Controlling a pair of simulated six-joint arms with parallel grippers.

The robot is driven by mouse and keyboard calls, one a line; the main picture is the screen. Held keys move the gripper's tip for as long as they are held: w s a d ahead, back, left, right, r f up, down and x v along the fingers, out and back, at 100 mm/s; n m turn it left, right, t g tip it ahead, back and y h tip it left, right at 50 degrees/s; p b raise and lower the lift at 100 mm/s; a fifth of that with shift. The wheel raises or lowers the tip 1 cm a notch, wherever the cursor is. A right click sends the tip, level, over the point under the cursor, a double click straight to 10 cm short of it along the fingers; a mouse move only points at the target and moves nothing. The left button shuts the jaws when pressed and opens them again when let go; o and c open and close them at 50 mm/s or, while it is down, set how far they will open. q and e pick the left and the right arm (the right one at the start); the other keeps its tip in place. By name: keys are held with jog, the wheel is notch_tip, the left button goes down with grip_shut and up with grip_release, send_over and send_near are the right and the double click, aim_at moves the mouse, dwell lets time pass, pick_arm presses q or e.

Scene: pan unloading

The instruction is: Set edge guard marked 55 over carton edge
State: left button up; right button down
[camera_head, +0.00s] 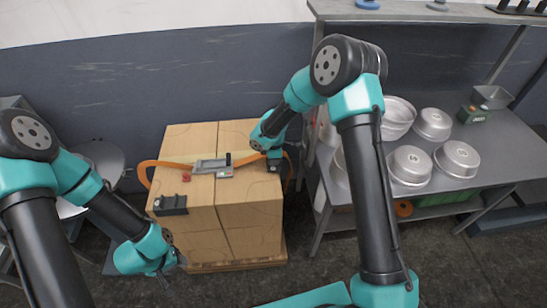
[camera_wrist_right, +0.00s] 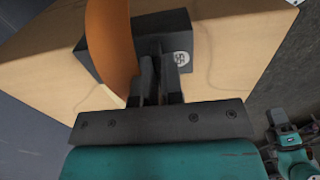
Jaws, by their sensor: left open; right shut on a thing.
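The carton load (camera_head: 250,215) has light brown tops and shows a vertical seam in front. My right gripper (camera_head: 272,163) is at its back right top edge, shut on a black edge guard (camera_wrist_right: 120,42). A second black guard (camera_head: 171,205) sits on the front left top edge. My left gripper (camera_head: 165,274) is open and empty, low in front of the carton's left side.
A steel table (camera_head: 450,200) with several metal pans stands at the right. A pallet (camera_head: 240,265) lies beneath.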

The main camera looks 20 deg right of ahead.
jog(key=shift+f, duration=0.8)
jog(key=c, duration=1.2)
grip_release()
jog(key=shift+o, duration=0.2)
notch_tip(320, 180, up, 17)
jog(key=shift+r, duration=0.15)
notch_tip(320, 180, down, 16)
jog(key=shift+r, duration=0.1)
